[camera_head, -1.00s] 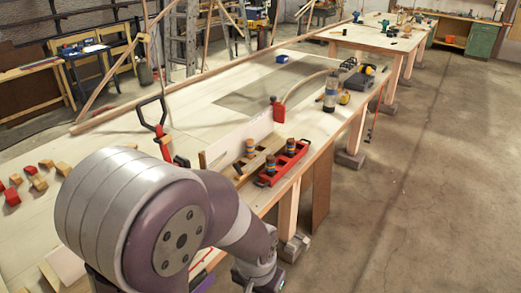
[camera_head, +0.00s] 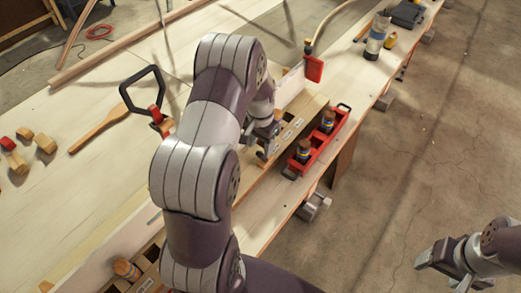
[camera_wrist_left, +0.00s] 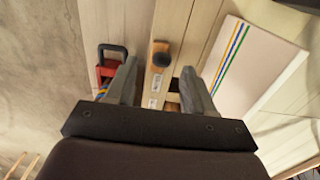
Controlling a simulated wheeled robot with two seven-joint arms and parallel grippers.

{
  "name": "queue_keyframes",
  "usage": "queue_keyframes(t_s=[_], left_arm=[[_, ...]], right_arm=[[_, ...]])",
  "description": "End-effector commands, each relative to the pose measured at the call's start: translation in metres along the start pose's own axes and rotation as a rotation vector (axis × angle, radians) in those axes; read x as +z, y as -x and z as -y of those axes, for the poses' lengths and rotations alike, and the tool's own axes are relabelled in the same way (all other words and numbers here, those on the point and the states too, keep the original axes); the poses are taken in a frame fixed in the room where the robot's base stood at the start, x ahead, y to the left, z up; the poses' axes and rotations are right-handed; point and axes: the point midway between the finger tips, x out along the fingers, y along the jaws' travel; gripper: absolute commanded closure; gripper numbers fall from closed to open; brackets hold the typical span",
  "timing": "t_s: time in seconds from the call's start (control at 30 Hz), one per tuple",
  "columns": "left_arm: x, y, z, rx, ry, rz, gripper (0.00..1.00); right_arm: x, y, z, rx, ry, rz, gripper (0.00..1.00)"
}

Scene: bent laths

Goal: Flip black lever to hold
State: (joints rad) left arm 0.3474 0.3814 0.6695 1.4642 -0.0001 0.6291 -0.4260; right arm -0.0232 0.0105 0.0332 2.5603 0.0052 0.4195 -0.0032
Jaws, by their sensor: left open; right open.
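In the left wrist view a dark, rounded lever end (camera_wrist_left: 161,59) sits on a narrow wooden strip (camera_wrist_left: 160,47) with small white labels beside it. My left gripper (camera_wrist_left: 160,82) is open, its two fingers apart on either side of that strip and its labels, with nothing between them clearly held. In the head view my left gripper (camera_head: 266,145) is low over the wooden fixture on the bench, and my arm hides part of it. The lever's setting cannot be read. My right gripper (camera_head: 432,257) is open and empty over the floor at the right.
A black-handled loop tool (camera_head: 143,92), wooden blocks (camera_head: 45,143) and a red clamp (camera_head: 314,68) are on the bench (camera_head: 90,190).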

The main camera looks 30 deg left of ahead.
Motion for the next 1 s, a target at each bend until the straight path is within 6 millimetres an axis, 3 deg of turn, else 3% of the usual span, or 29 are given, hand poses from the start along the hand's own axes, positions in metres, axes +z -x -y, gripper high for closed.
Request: queue_keyframes(t_s=[0.23, 0.57, 0.6, 0.73, 0.77, 1.0], left_arm=[[0.000, -0.043, 0.000, 0.000, 0.000, 0.001, 0.47], [-0.001, -0.051, 0.000, -0.001, 0.000, -0.003, 0.47], [-0.001, -0.051, 0.000, -0.001, 0.000, -0.003, 0.53], [-0.001, -0.051, 0.000, -0.002, 0.000, -0.003, 0.96], [-0.001, -0.051, 0.000, -0.002, 0.000, -0.004, 1.00], [0.001, -0.049, 0.000, -0.002, 0.000, 0.004, 1.00]], right_arm=[[-0.002, 0.014, 0.000, 0.000, 0.000, 0.000, 0.32], [-0.002, 0.014, 0.000, 0.000, 0.000, 0.000, 0.32], [-0.002, 0.014, 0.000, 0.000, 0.000, 0.000, 0.32], [-0.002, 0.014, 0.000, 0.000, 0.000, 0.000, 0.32], [-0.002, 0.014, 0.000, 0.000, 0.000, 0.000, 0.32], [-0.002, 0.015, 0.000, 0.000, 0.000, 0.000, 0.32]])
